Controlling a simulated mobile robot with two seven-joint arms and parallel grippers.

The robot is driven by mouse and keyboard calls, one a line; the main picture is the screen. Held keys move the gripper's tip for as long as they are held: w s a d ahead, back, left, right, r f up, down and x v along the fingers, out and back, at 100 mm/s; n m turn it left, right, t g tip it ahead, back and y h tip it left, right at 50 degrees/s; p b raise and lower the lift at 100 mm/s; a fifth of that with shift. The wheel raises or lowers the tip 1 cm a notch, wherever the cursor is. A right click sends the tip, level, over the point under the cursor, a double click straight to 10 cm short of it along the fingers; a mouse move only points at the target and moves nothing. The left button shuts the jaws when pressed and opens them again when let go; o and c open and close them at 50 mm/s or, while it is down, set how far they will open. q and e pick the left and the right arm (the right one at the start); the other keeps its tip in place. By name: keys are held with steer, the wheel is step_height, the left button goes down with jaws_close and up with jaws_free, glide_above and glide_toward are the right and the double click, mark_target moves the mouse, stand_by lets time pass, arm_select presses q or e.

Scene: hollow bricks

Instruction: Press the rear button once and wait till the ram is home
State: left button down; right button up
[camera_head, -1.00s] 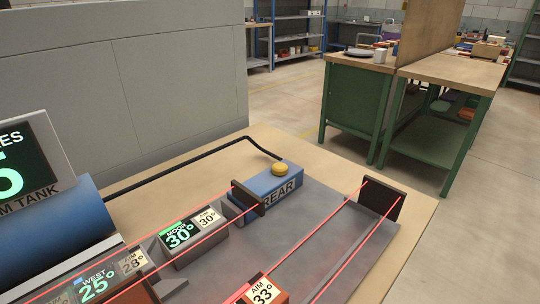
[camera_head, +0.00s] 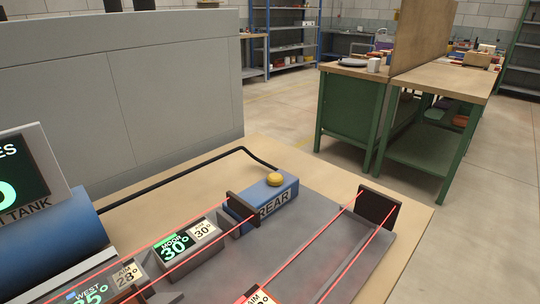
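The rear button is a yellow cap (camera_head: 275,180) on top of a blue box labelled REAR (camera_head: 265,199), at the far end of the grey machine bed. A black hose (camera_head: 190,172) runs from behind the box toward the blue tank (camera_head: 52,238) at left. I cannot make out the ram for certain. A display reading 30° (camera_head: 175,247) stands beside an aim card of 30°. Neither of my grippers shows in the view.
Red beams run along the bed to a dark upright plate (camera_head: 377,208). A tall grey panel (camera_head: 160,85) stands behind the tan table (camera_head: 411,222). Green workbenches (camera_head: 347,112) stand at the back right, with open floor between.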

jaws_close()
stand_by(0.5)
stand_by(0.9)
